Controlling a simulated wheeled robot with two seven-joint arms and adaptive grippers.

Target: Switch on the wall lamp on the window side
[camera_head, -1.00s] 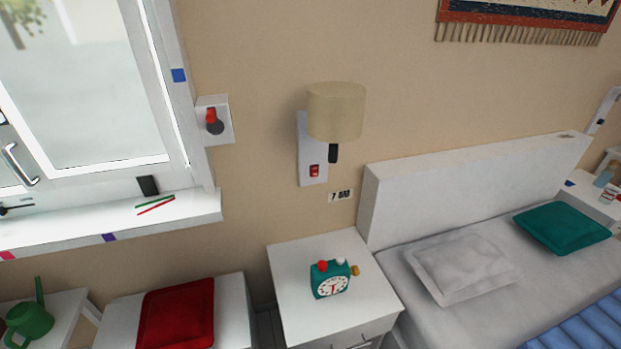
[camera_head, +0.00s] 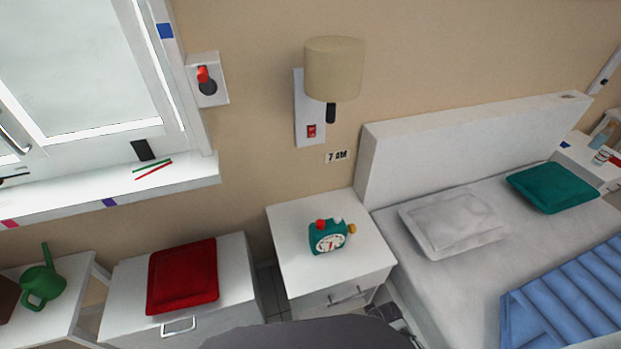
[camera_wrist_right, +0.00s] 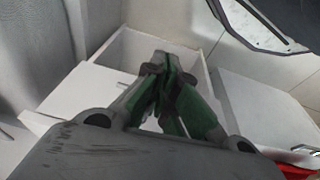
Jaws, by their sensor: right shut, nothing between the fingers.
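The wall lamp (camera_head: 334,70) with a beige shade is on the wall between the window and the bed. Its white back plate (camera_head: 308,112) carries a small red switch (camera_head: 311,131) near the bottom. The lamp does not look lit. A dark stem hangs below the shade. My right gripper (camera_wrist_right: 162,62) shows in the right wrist view, its green and grey fingers closed together and empty, above pale furniture. In the head view no gripper is seen. My left gripper is out of view.
A white nightstand (camera_head: 290,230) with a teal alarm clock (camera_head: 328,236) stands below the lamp. The bed headboard (camera_head: 470,135) is to its right. A red-handled wall switch box (camera_head: 207,80) is beside the window. A red cushion (camera_head: 182,276) lies on a low cabinet.

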